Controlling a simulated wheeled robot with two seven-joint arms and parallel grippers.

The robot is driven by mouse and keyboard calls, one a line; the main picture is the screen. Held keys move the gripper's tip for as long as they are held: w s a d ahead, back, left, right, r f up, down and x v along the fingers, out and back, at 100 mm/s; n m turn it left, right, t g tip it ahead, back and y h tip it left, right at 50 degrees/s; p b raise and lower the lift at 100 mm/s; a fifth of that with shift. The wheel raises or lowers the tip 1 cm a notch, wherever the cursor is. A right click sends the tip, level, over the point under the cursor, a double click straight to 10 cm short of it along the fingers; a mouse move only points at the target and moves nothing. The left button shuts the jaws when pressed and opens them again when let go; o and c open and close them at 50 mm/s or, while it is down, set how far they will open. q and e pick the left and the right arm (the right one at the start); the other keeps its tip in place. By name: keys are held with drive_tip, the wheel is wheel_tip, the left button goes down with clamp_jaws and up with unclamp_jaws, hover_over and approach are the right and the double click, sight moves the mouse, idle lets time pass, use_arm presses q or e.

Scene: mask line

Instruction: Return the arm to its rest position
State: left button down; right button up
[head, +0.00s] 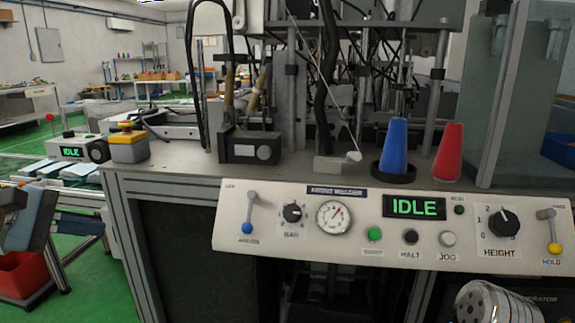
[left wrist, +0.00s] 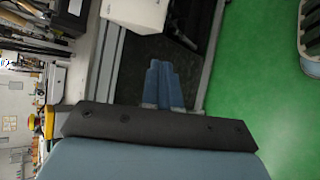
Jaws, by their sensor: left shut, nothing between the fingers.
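My left gripper (head: 38,220) shows as a blue-grey and dark shape at the left edge of the head view, low and left of the machine's table leg, partly cut off. In the left wrist view its blue fingers (left wrist: 163,85) are together and empty, in front of a dark plate. They are apart from the machine, with its dark open underside and a frame post behind them. My right gripper is not in view.
The machine's control panel (head: 345,234) reads IDLE and juts out at the front. Its tabletop (head: 180,162) carries blue (head: 393,147) and red (head: 447,150) cones. Green floor (left wrist: 245,90) is open.

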use_arm(q)
drive_tip(key=w+d+f+g+y, duration=0.15)
drive_tip(key=w+f, duration=0.25)
drive_tip(key=f, duration=0.5)
drive_tip(key=w+d+f+g+y, duration=0.15)
drive_tip(key=w+f, duration=0.25)
drive_tip(key=f, duration=0.6)
drive_tip(key=d+f+m+g+y, duration=0.1)
drive_tip(key=d+f+m, duration=0.15)
drive_tip(key=f, duration=0.65)
drive_tip(key=d+f+m+g, duration=0.1)
drive_tip(key=d+f, duration=0.3)
drive_tip(key=f, duration=0.5)
drive_tip(key=s+d+f+m+g, duration=0.1)
drive_tip(key=s+d+f+m, duration=0.3)
drive_tip(key=s+d+f, duration=0.3)
drive_tip(key=s+d+f+m+g, duration=0.1)
drive_tip(key=s+d+f+m, duration=0.3)
drive_tip(key=s+d+f, duration=0.3)
drive_tip(key=s+f, duration=0.5)
drive_tip(key=f, duration=0.2)
drive_tip(key=shift+s+d+f, duration=0.25)
drive_tip(key=shift+s+f, duration=0.05)
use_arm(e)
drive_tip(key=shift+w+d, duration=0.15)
use_arm(q)
drive_tip(key=shift+m, duration=0.25)
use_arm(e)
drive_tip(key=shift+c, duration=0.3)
